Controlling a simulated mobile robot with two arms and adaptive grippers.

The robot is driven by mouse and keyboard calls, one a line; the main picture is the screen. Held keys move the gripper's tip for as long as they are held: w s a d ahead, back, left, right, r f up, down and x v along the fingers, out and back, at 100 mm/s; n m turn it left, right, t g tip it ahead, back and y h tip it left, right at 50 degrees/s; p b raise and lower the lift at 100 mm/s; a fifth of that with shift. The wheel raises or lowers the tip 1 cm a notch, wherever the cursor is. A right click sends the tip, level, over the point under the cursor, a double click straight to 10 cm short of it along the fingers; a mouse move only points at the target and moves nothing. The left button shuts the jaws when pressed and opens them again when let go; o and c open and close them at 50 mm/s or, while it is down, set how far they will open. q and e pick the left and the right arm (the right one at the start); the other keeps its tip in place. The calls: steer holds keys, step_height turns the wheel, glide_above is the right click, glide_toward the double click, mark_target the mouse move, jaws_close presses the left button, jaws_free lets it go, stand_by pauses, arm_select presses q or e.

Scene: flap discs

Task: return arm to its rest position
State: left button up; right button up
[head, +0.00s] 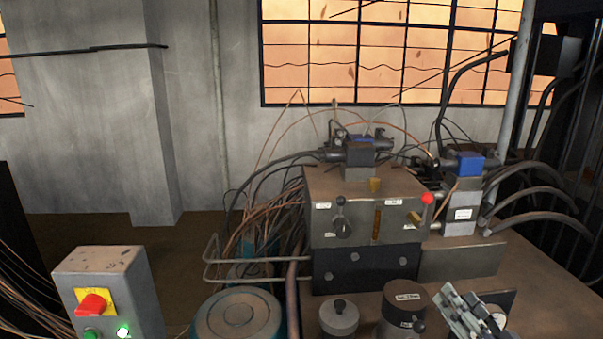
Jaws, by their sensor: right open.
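My right gripper (464,305) shows at the bottom edge, right of centre, with grey-green fingers pointing up and to the left. It is open and no object shows between its fingers. It appears in front of the machine's flat top, close to a dark round cap (404,296) in the picture; I cannot tell the gap between them. The rest of the right arm is cut off by the lower edge. My left gripper is not in view. No flap disc can be made out.
A grey hydraulic block (365,205) with knobs, a red ball and hoses stands in the middle. A control box (112,285) with a red switch stands at lower left. A round teal lid (237,316) and a grey cap (338,317) lie low. Cables hang at right.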

steer(key=s+a+f+n+g, duration=0.2)
steer(key=s+a+f+g, duration=0.3)
steer(key=f, duration=0.4)
steer(key=s+a+f+n+g, duration=0.2)
steer(key=s+a+f+g, duration=0.1)
steer(key=s+f, duration=0.5)
steer(key=s+a+f+n+g+h, duration=0.1)
steer(key=s+a+f+g, duration=0.15)
steer(key=s, duration=0.65)
steer(key=s+a+f+n+g+h, duration=0.1)
steer(key=s+f+g, duration=0.3)
steer(key=s, duration=0.4)
step_height(320, 180, down, 26)
steer(key=s+g, duration=0.2)
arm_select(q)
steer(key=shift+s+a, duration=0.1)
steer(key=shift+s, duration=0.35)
arm_select(e)
steer(key=s+d+f, duration=0.1)
steer(key=s+f, duration=0.7)
steer(key=s+d+f, duration=0.2)
steer(key=s+f, duration=0.6)
steer(key=shift+s+d+f+n+g, duration=0.3)
steer(key=shift+s+n+g, duration=0.05)
steer(key=shift+n+g, duration=0.1)
